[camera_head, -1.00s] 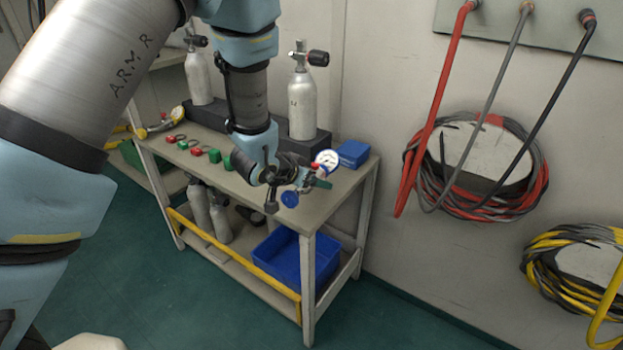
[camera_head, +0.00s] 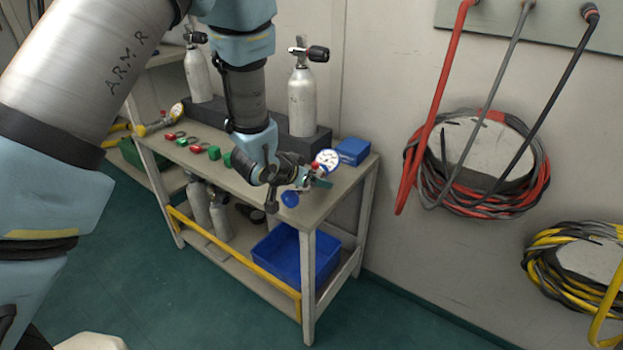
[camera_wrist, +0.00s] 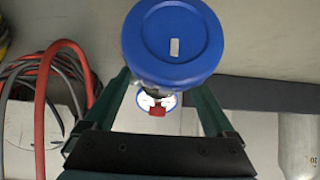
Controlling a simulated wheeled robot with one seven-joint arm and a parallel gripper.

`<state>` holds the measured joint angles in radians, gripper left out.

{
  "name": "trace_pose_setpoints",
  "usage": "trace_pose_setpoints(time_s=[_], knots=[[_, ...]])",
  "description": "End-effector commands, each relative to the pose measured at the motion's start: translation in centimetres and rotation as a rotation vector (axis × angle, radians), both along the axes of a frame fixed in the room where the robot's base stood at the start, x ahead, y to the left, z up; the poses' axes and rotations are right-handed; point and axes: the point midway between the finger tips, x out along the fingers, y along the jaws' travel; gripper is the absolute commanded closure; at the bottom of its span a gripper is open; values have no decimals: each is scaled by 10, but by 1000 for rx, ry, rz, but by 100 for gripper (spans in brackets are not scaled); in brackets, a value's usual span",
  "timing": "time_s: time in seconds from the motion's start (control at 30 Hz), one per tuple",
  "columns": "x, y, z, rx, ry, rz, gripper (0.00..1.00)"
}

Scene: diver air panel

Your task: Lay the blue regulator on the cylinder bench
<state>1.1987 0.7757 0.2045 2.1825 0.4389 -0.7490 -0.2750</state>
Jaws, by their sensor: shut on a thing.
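The blue regulator (camera_head: 290,199) has a round blue knob and a white-faced gauge with a blue rim. My gripper (camera_head: 312,184) is shut on it over the right end of the cylinder bench (camera_head: 338,196). In the head view I cannot tell whether the regulator touches the bench top. In the wrist view, the blue knob (camera_wrist: 172,45) faces the camera between the teal fingers, with the gauge and a red part partly hidden behind it. My wrist hides part of the bench top.
A blue box (camera_head: 353,151) sits at the bench's back right corner. Silver cylinders (camera_head: 302,102) stand in a dark rack along the back. Red and green blocks (camera_head: 198,149) lie to the left. A blue bin (camera_head: 285,256) is on the lower shelf. Coiled hoses (camera_head: 470,170) hang on the wall.

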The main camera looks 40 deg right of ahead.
Motion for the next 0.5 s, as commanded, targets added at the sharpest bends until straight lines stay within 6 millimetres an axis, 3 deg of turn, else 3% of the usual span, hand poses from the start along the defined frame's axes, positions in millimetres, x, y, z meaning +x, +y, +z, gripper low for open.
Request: trace_pose_setpoints(time_s=[0.5], knots=[[1,-1,-10,-3,0,1,100]])
